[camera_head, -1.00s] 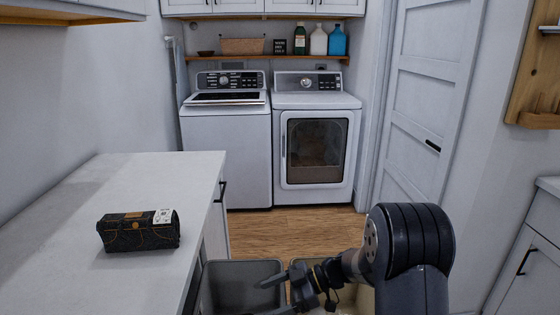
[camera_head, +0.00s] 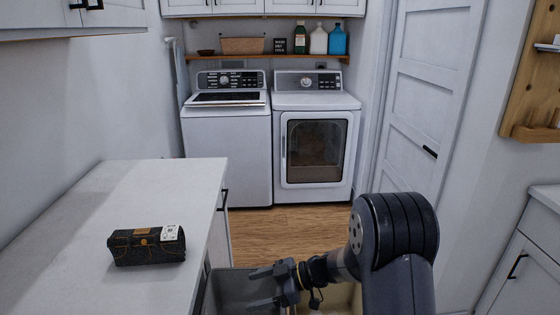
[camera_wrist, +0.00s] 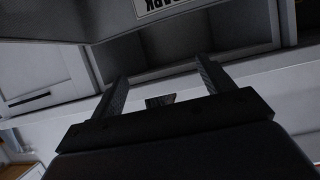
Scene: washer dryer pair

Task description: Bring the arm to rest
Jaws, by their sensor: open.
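My arm (camera_head: 398,232) is bent at the lower right of the head view and reaches left. My gripper (camera_head: 256,289) has its two dark fingers apart, with nothing between them. In the head view it appears over the grey bin (camera_head: 233,287), beside the counter; its height above the bin is hard to judge. The wrist view shows both fingers spread wide at my gripper (camera_wrist: 161,70). A small dark patch behind them in that view is too small to name.
A pale bin (camera_head: 340,297) is partly hidden by my arm. The washer (camera_head: 226,150) and dryer (camera_head: 316,150) stand at the back, with bare wood floor (camera_head: 285,228) before them.

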